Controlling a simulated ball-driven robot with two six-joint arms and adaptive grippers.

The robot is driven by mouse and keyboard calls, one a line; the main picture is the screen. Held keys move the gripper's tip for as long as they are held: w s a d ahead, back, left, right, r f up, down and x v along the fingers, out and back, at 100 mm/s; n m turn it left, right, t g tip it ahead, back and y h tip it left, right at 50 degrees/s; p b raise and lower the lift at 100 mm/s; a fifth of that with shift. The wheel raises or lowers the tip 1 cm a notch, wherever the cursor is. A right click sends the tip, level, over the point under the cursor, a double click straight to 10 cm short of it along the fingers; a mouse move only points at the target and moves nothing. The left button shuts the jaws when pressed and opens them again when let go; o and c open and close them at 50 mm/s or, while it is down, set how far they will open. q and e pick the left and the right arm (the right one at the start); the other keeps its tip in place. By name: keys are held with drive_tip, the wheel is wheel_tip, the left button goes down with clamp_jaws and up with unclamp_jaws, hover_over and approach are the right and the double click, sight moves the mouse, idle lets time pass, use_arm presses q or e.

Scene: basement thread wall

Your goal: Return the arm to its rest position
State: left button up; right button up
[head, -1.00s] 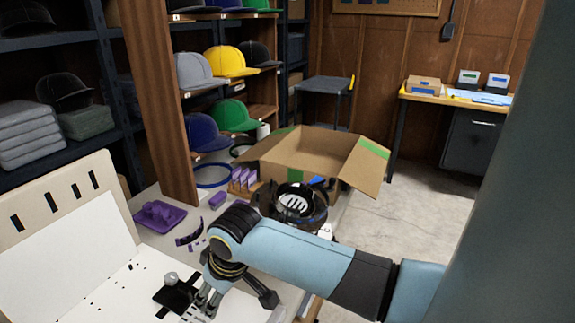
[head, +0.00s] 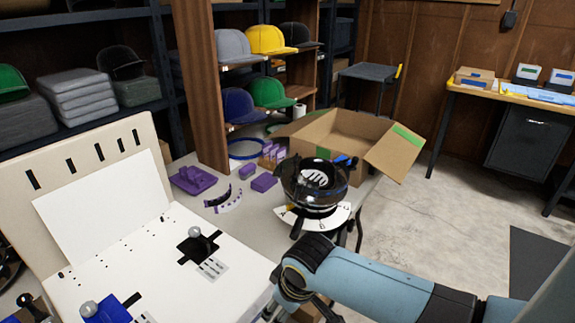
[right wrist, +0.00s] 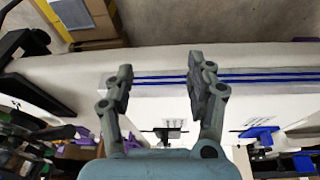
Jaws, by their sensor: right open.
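My right arm comes in from the right in the head view. Its gripper (head: 290,306) is low at the bottom edge, in front of the white board (head: 165,275), with its fingertips partly cut off. In the right wrist view the gripper (right wrist: 160,78) is open. My left gripper cannot be made out in either view.
A dark round device (head: 316,184) stands near an open cardboard box (head: 365,135). Purple parts (head: 194,180) lie on the table by the white board. A blue block with a knob (head: 105,312) is at the bottom left. Open floor (head: 430,220) lies to the right.

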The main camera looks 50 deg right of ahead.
drive_tip(key=shift+f, duration=0.1)
idle(0.5)
drive_tip(key=s+f+g+b, duration=0.2)
drive_tip(key=s+f+b, duration=0.5)
drive_tip(key=s+f, duration=2.2)
drive_tip(key=shift+s+d+f+g, duration=0.2)
drive_tip(key=shift+s+g, duration=0.1)
drive_tip(key=shift+s, duration=0.55)
